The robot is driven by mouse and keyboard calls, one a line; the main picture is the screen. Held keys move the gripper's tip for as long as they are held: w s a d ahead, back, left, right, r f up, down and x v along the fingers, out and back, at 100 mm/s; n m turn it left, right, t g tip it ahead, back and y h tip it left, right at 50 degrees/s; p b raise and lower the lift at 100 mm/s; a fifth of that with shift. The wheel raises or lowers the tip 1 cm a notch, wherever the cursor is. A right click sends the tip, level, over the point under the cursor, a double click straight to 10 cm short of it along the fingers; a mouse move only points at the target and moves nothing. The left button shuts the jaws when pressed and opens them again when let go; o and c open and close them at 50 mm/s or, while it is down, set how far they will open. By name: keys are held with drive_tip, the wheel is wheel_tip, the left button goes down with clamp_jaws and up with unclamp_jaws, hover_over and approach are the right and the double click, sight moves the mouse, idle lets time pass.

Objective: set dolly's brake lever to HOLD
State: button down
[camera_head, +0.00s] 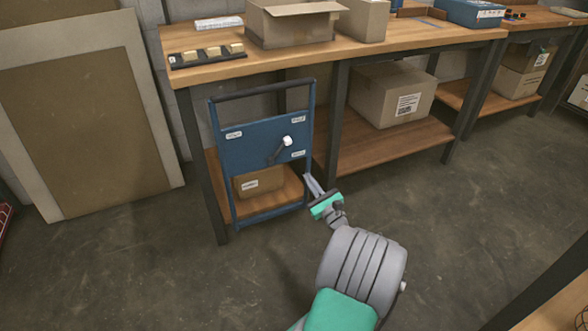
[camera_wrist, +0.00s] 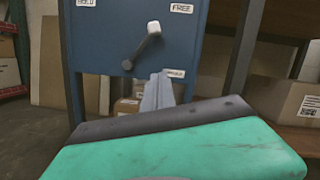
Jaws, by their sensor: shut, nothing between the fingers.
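The blue dolly (camera_head: 252,148) stands upright in front of the workbench. Its brake lever (camera_head: 278,151) has a dark arm and a white knob and slants up to the right. In the wrist view the lever (camera_wrist: 141,51) points towards a label reading FREE (camera_wrist: 181,8). A label at the upper left (camera_wrist: 86,3) is cut by the frame edge and seems to read HOLD. A lower right label (camera_wrist: 174,73) is too small to read surely. My gripper (camera_head: 310,180) is shut and empty, below and right of the lever, apart from it. Its fingers show in the wrist view (camera_wrist: 158,82).
A cardboard box (camera_head: 260,184) sits low behind the dolly's frame. The workbench (camera_head: 410,35) has a leg (camera_head: 335,135) just right of the dolly and a shelf carrying a box (camera_head: 390,94). Panels (camera_head: 85,110) lean at left. The floor in front is clear.

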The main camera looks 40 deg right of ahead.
drive_tip(key=shift+s+d+r, duration=0.1)
drive_tip(key=shift+s, duration=0.05)
drive_tip(key=shift+w+d+r, duration=0.15)
drive_tip(key=shift+w+r, duration=0.85)
drive_tip(key=shift+w, duration=0.65)
drive_tip(key=shift+w+d+r, duration=0.1)
drive_tip(key=shift+w+r, duration=0.95)
drive_tip(key=shift+w, duration=0.65)
drive_tip(key=shift+w+d+r, duration=0.15)
drive_tip(key=shift+w+r, duration=0.85)
drive_tip(key=shift+w, duration=0.65)
